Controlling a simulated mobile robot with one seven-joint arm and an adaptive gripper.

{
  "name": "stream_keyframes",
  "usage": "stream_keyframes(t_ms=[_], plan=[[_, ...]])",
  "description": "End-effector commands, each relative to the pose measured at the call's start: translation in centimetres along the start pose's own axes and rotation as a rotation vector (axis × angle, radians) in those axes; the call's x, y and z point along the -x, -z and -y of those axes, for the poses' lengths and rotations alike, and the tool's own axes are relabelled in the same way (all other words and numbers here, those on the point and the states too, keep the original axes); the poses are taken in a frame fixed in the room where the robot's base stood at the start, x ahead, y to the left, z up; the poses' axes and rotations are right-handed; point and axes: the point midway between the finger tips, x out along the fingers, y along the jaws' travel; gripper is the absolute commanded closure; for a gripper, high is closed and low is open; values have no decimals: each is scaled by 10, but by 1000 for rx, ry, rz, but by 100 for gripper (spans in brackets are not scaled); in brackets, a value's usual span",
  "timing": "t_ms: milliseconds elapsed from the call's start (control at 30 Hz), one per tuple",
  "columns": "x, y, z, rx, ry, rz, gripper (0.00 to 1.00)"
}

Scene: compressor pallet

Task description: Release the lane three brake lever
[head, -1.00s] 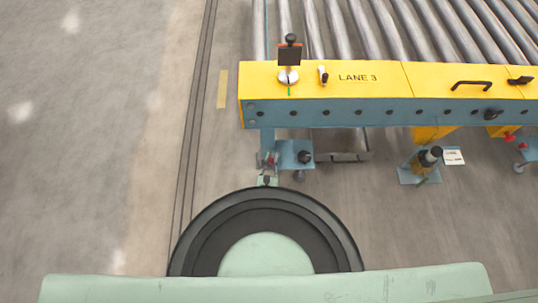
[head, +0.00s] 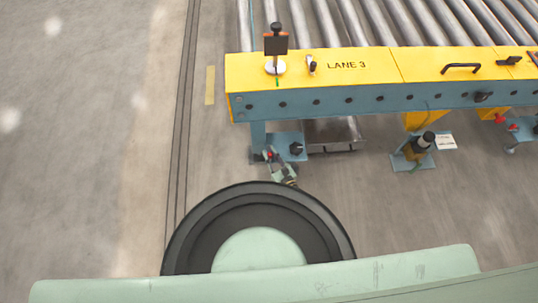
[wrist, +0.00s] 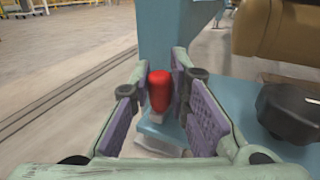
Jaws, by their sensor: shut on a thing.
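A red knob (wrist: 160,88) on a short pale stem stands at a blue plate (wrist: 232,95) in the wrist view. My gripper (wrist: 160,76) has its purple-padded fingers on either side of the knob and is shut on it. In the head view the red knob (head: 269,154) shows small beside the blue bracket (head: 287,141) below the left end of the yellow rail (head: 374,66) marked LANE 3. My gripper is small there and partly hidden by my own body. I cannot tell the knob's lever angle.
A black knob (wrist: 288,110) and a brown cylinder (wrist: 280,28) lie close on the right in the wrist view. A black-topped post (head: 276,45) stands on the rail. A metal tray (head: 333,134) is beneath it. The floor on the left is clear.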

Motion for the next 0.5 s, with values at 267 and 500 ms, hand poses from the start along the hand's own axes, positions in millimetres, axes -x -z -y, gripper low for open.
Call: stream_keyframes(t_ms=[267,500], plan=[[-1,-1,4,2,1,-1,100],[-1,-1,4,2,2,-1,77]])
